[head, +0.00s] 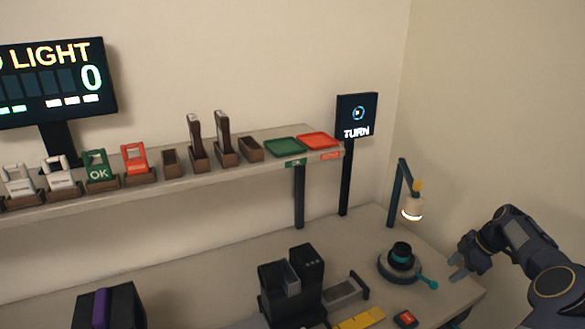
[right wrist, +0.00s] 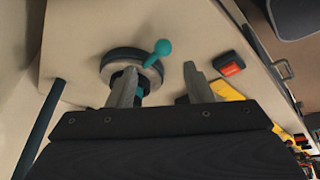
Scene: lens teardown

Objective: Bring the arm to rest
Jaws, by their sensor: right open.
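My right gripper (head: 460,267) is above the right end of the table in the head view, to the right of a round dark turntable (head: 398,266) with a teal-tipped handle (head: 428,281). In the right wrist view, the gripper's two fingers (right wrist: 160,85) stand apart with nothing between them. Behind the left finger in that view is the round turntable (right wrist: 120,60), with its teal knob (right wrist: 162,47). My left gripper is in neither view.
A lamp (head: 412,207) on a post stands behind the turntable. A dark machine (head: 292,285), a yellow strip (head: 360,319) and a red-topped button (head: 405,318) are nearby. A shelf (head: 240,169) holds tags and trays. A "TURN" screen (head: 357,115) stands at the back.

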